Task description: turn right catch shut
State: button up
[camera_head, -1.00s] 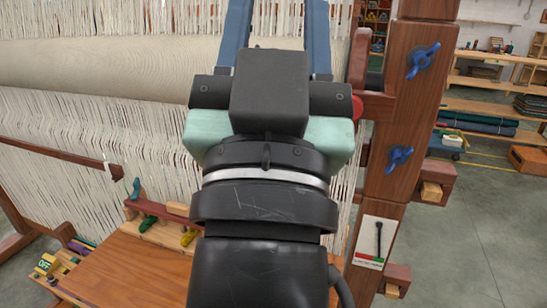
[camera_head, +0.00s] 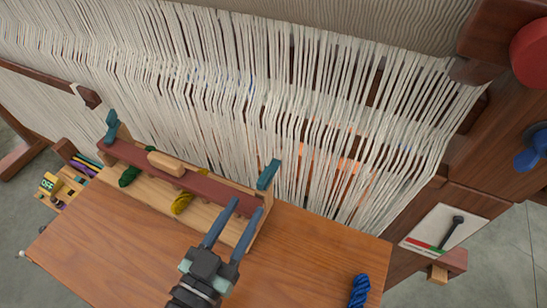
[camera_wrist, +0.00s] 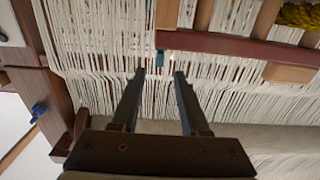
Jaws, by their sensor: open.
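The right catch (camera_head: 268,174) is a small teal lever at the right end of a red-brown bar (camera_head: 180,178) on a wooden rack. It stands up at a tilt. The left catch (camera_head: 111,125), also teal, stands up at the bar's other end. My gripper (camera_head: 248,205) is open and empty, its two fingers pointing at the right catch from the near side. In the wrist view the catch (camera_wrist: 160,58) shows just beyond and between the fingertips (camera_wrist: 159,74). I cannot tell whether a finger touches it.
White warp threads (camera_head: 230,90) hang close behind. A blue skein (camera_head: 359,290) lies on the wooden table (camera_head: 310,255), otherwise clear at right.

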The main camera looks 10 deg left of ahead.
aim_at(269, 168)
jog(key=w+p, duration=0.1)
jog(key=w, duration=0.3)
jog(key=w+d+p, duration=0.1)
jog(key=w, duration=0.2)
jog(key=w+d+p, duration=0.1)
jog(key=w, duration=0.3)
jog(key=shift+w+d+r, duration=0.1)
jog(key=shift+w+d, duration=0.05)
jog(key=shift+w, duration=0.2)
grip_shut()
